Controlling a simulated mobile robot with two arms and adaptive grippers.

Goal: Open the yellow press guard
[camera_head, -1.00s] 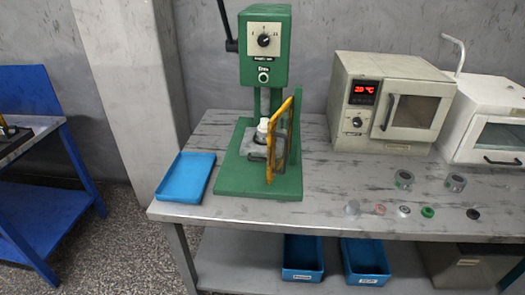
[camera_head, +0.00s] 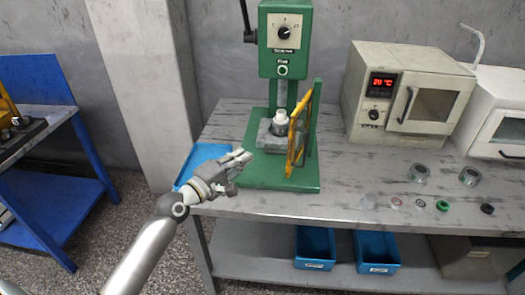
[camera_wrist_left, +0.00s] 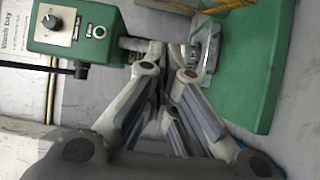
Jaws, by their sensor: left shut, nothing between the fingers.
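The yellow press guard (camera_head: 300,125) stands upright at the right side of the green press (camera_head: 283,45), swung to the side so the front of the press is uncovered. A white part (camera_head: 281,118) sits in the grey fixture on the press base. My left gripper (camera_head: 246,157) is shut and empty, in front and to the left of the guard, apart from it. In the left wrist view the gripper fingers (camera_wrist_left: 170,60) point at the press, and a strip of the guard (camera_wrist_left: 225,5) shows at the top edge. My right gripper is not in view.
A blue tray (camera_head: 203,158) lies left of the press, partly behind my gripper. An oven (camera_head: 405,95) with a red display stands to the right. Several small rings and caps lie at the bench front right. Blue bins (camera_head: 315,247) sit on the lower shelf.

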